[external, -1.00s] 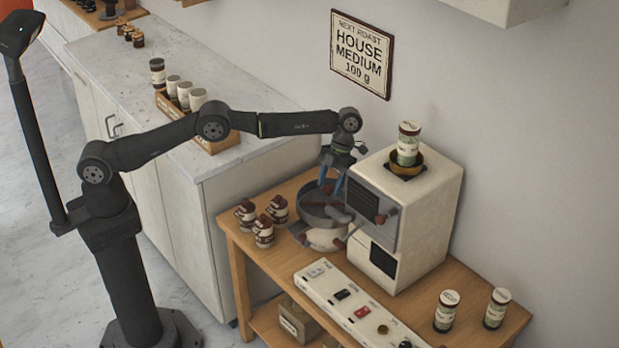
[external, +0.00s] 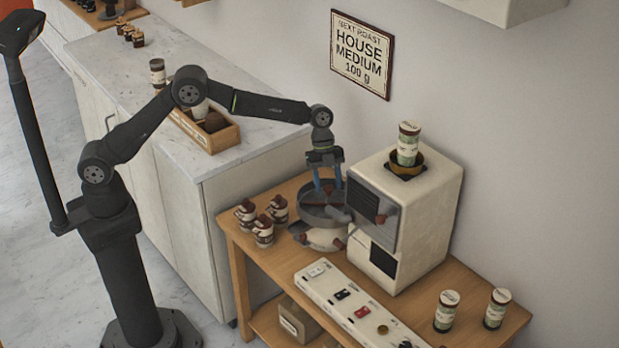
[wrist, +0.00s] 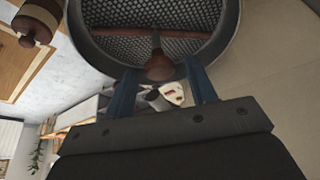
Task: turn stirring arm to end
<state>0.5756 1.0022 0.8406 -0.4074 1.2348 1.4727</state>
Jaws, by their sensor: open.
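The round cooling tray (external: 316,214) is a grey drum with a mesh floor, at the left side of the cream roaster (external: 425,235). The stirring arm (wrist: 118,34) is a reddish-brown bar lying across the mesh in the wrist view, with a brown knob (wrist: 160,66) on it. My gripper (external: 328,181) points down over the tray. Its two blue fingers are open and reach in, one on each side of the knob in the wrist view. Gaps show between knob and fingers, so I see no grip. The external view hides much of the bar.
Several brown-and-white jars (external: 263,232) stand left of the tray. A switch panel (external: 330,285) lies in front, and two canisters (external: 446,312) stand at the right. The roaster body is close on the tray's right. A sign (external: 360,55) hangs on the wall.

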